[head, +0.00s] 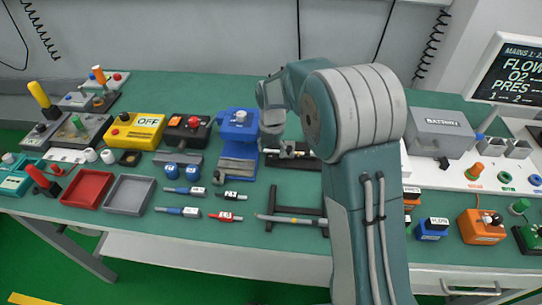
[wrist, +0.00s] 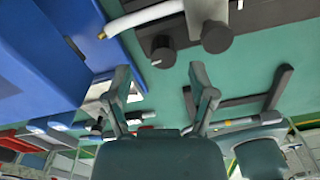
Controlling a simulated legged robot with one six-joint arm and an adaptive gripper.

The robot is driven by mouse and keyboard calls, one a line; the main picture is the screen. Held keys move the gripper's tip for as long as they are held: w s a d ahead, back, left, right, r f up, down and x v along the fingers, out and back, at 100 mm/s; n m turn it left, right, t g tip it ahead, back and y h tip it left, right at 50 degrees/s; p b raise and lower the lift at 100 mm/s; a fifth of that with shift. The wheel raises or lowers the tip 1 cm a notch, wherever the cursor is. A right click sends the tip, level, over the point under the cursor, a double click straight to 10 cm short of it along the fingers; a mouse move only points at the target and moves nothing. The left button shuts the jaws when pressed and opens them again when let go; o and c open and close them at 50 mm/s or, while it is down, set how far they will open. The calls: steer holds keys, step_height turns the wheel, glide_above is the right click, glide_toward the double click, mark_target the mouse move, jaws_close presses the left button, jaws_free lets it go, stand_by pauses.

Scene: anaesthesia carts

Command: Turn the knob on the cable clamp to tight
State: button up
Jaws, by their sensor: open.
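A dark clamp block (head: 308,162) sits on the green bench, partly hidden behind my arm in the head view; I take it for the cable clamp. It also shows at the top of the wrist view (wrist: 270,17), with a pale cable (wrist: 150,15) running into it. On its near side are a small black knob (wrist: 162,52) with a white mark and a larger dark grey round part (wrist: 217,37). Which setting the mark points to cannot be read. My gripper (wrist: 160,75) is open and empty, its fingertips apart from the knob, which appears between and beyond them.
A blue device (head: 238,140) stands directly left of the clamp. A dark stand (head: 295,217) with a rod lies in front. Red (head: 87,189) and grey (head: 129,193) trays, several connectors and a yellow OFF box (head: 136,130) are left. A grey battery box (head: 440,133) is right.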

mark_target(273, 156)
steer(key=shift+d+f, duration=0.3)
steer(key=shift+f, duration=0.3)
steer(key=shift+d+f, duration=0.3)
steer(key=shift+f, duration=0.5)
steer(key=shift+a+f, duration=0.1)
steer(key=shift+a, duration=0.6)
steer(key=shift+c, duration=1.3)
steer(key=c, duration=0.5)
steer(key=shift+d, duration=0.25)
jaws_close()
steer(key=shift+d, duration=0.2)
steer(key=shift+a, duration=0.1)
